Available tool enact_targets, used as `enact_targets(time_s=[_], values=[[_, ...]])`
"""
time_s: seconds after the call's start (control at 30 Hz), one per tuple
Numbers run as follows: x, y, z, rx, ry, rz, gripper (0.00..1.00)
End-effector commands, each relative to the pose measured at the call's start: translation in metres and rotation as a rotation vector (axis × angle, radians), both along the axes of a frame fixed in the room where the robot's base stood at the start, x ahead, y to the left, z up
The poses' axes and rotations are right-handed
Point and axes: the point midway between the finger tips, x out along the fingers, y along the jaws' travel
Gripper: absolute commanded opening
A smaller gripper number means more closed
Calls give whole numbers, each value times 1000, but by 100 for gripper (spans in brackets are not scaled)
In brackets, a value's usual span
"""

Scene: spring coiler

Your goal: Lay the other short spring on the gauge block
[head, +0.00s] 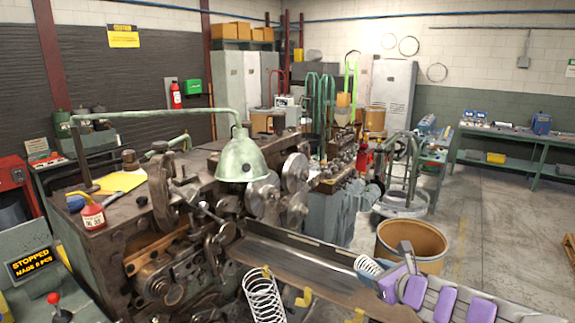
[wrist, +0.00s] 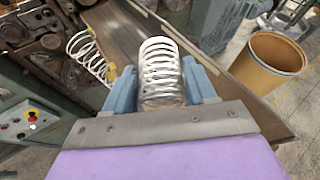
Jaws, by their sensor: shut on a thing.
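My gripper (head: 372,277), with blue-grey fingers, is shut on a short white coil spring (head: 368,264). In the wrist view my gripper (wrist: 160,88) has one finger on each side of the short spring (wrist: 160,65), whose coils stick out beyond the fingertips. The held spring is over or close above the dark metal trough (head: 300,266); I cannot tell the gap. A longer white spring (head: 264,299) is to the left, apart from my gripper, and shows in the wrist view (wrist: 92,58). I cannot make out the gauge block in either view.
The coiling machine (head: 180,235) with a green lamp (head: 243,158) fills the left. Yellow brackets (head: 304,297) line the trough's near side. An open brown drum (head: 412,240) stands beyond my gripper. A control panel (head: 35,262) is at far left.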

Motion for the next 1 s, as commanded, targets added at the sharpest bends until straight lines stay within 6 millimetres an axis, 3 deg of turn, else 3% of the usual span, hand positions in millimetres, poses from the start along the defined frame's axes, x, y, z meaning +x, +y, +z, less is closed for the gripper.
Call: enact_targets(time_s=[0.03, 0.23, 0.6, 1.0], values=[[7, 10, 3, 2, -1, -12, 25], [30, 30, 12, -2, -3, -80, 25], [77, 48, 25, 2, 0, -225, 25], [112, 70, 34, -2, 4, -334, 25]])
